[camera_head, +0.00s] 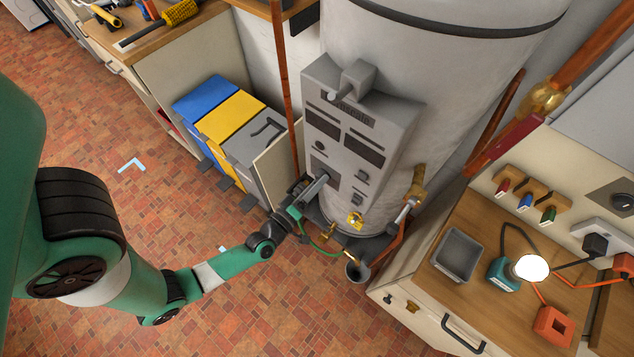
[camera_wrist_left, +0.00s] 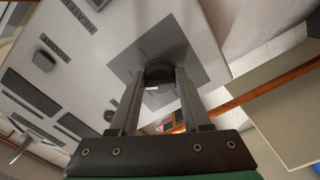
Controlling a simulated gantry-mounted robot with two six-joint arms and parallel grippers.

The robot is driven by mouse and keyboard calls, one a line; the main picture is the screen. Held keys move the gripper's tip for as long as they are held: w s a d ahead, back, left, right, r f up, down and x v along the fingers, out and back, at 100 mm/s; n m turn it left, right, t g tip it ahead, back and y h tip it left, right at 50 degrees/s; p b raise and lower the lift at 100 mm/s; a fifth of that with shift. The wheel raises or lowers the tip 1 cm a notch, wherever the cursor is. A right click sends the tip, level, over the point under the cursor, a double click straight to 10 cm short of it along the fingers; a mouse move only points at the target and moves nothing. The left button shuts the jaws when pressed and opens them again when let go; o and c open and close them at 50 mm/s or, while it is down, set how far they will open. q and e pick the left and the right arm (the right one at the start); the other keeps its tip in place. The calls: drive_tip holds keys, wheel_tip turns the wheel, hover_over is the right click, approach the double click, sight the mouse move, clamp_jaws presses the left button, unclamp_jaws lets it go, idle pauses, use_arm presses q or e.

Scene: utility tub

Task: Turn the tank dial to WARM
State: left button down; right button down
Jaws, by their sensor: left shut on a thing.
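The tall white tank (camera_head: 390,75) stands at the back centre with a grey control box (camera_head: 335,125) on its front. The dial (camera_wrist_left: 158,70) is a dark round knob on a grey square plate (camera_wrist_left: 190,52) on the box. My left gripper (camera_head: 323,177) is at the lower left of the box. In the left wrist view its two fingers (camera_wrist_left: 160,88) are shut on the dial, one on each side. The fingers hide much of the dial, and I cannot tell which setting it points to. My right gripper is not in view.
Blue, yellow and grey bins (camera_head: 228,115) stand left of the tank. A copper pipe (camera_head: 281,80) runs upright near the box's left side. Brass valves (camera_head: 355,220) and a green hose (camera_head: 318,247) are below. A wooden counter (camera_head: 480,225) stands at right.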

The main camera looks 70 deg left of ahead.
use_arm(q)
drive_tip(key=shift+c, duration=1.8)
unclamp_jaws()
drive_tip(key=p+v, duration=0.3)
drive_tip(key=v, duration=0.8)
drive_tip(key=shift+s, duration=0.25)
drive_tip(key=shift+d, duration=0.1)
